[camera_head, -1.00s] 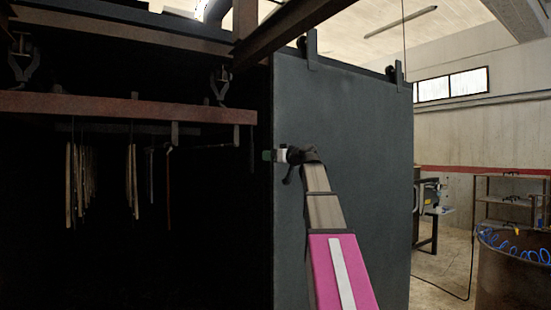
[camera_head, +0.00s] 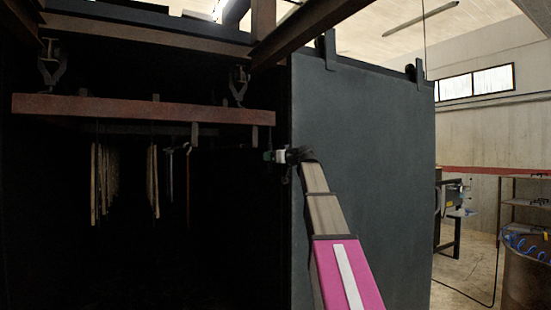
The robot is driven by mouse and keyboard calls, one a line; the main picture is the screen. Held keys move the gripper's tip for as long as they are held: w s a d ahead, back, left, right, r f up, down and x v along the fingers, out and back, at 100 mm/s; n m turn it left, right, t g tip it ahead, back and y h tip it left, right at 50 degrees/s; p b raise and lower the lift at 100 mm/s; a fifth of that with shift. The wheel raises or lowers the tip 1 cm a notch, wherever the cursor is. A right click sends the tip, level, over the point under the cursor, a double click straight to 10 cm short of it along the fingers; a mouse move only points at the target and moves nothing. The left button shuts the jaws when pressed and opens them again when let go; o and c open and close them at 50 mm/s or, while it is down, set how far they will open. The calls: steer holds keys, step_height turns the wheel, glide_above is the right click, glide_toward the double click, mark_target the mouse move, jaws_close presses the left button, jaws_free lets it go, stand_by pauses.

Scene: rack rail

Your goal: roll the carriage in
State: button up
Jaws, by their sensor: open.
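The carriage is a rusty red-brown crossbeam (camera_head: 140,109) hanging from two wheeled hangers, a left one (camera_head: 52,66) and a right one (camera_head: 238,86), under the overhead steel rails. Thin strips and rods (camera_head: 153,182) hang beneath it in the dark chamber opening. My gripper (camera_head: 270,156) is open, just below the beam's right end and near the opening's right side. The fingers are small and dark there. I cannot tell whether they touch any part of the carriage.
A grey sliding door (camera_head: 365,180) stands right of the opening, behind my arm. An overhead rail (camera_head: 310,30) runs toward the opening. A workbench machine (camera_head: 452,197), a shelf (camera_head: 520,195) and a rusty drum (camera_head: 526,280) stand at the far right. Floor shows between door and drum.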

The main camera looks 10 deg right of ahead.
steer(key=shift+x, duration=1.1)
jaws_close()
